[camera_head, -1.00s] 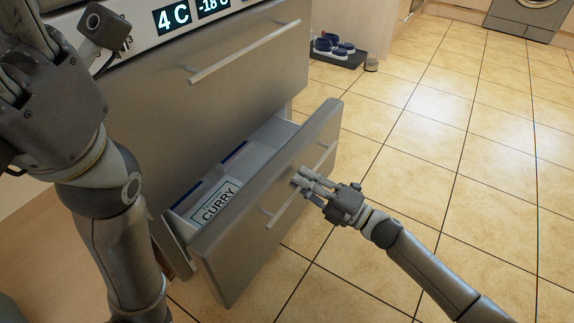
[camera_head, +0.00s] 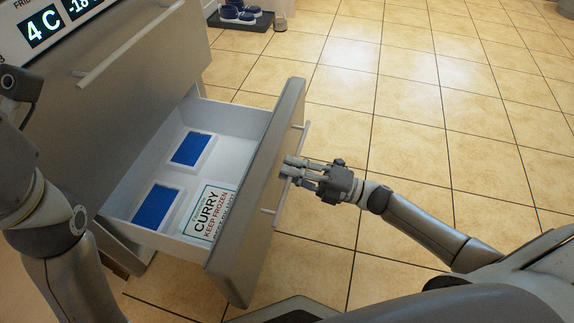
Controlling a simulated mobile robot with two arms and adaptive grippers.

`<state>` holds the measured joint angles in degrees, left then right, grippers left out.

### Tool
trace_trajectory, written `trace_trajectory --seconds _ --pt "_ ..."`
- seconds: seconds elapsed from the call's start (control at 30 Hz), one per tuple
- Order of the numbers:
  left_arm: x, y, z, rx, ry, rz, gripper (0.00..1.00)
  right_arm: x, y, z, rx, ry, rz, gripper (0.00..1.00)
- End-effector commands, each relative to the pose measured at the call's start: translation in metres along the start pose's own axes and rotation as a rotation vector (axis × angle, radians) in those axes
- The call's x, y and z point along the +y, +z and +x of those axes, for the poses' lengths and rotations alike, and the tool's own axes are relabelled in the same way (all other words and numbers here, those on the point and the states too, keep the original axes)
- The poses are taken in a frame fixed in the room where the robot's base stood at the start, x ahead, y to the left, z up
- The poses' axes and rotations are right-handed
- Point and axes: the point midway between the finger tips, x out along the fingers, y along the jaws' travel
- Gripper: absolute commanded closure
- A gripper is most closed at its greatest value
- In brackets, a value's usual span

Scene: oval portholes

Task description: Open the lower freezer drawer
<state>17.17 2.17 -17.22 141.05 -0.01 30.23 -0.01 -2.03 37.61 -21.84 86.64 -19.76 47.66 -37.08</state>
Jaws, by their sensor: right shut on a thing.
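The lower freezer drawer (camera_head: 262,205) stands well out from the cabinet, and its inside shows. It holds a white box labelled CURRY, KEEP FROZEN (camera_head: 212,212) and two blue-topped white containers (camera_head: 192,149). My right gripper (camera_head: 290,167) is shut on the drawer's bar handle (camera_head: 275,212), near its middle, in front of the drawer face. My left arm is at the left edge, and its gripper is out of the picture.
The upper drawer (camera_head: 130,75) with its own bar handle (camera_head: 128,46) is shut above. A display reading 4 C (camera_head: 43,27) sits at the top left. Shoes on a dark tray (camera_head: 240,18) lie at the back. The tiled floor (camera_head: 430,110) to the right is clear.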

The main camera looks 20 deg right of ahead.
Motion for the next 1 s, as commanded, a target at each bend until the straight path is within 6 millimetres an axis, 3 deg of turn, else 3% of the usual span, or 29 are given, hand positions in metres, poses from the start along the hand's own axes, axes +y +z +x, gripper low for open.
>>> trace_trajectory --seconds 0.3,0.33,0.5,0.83,1.0 --pt "0.0 0.0 0.0 -0.001 0.0 0.0 0.55 -0.001 0.0 -0.001 0.0 -0.002 0.0 1.0" --pt "0.0 0.0 0.0 -0.001 0.0 0.0 0.55 -0.001 0.0 -0.001 0.0 -0.002 0.0 0.89" --pt "0.0 0.0 0.0 0.0 0.0 -0.001 0.55 -0.001 0.0 -0.001 0.0 -0.001 0.0 0.69" --pt "-0.001 -0.001 0.0 0.003 0.0 0.001 0.55 -0.001 0.0 -0.002 0.0 -0.001 0.0 0.69" --pt "0.0 -0.001 0.0 0.002 0.0 0.001 0.55 -0.001 0.0 -0.022 -0.002 -0.004 0.002 0.69"
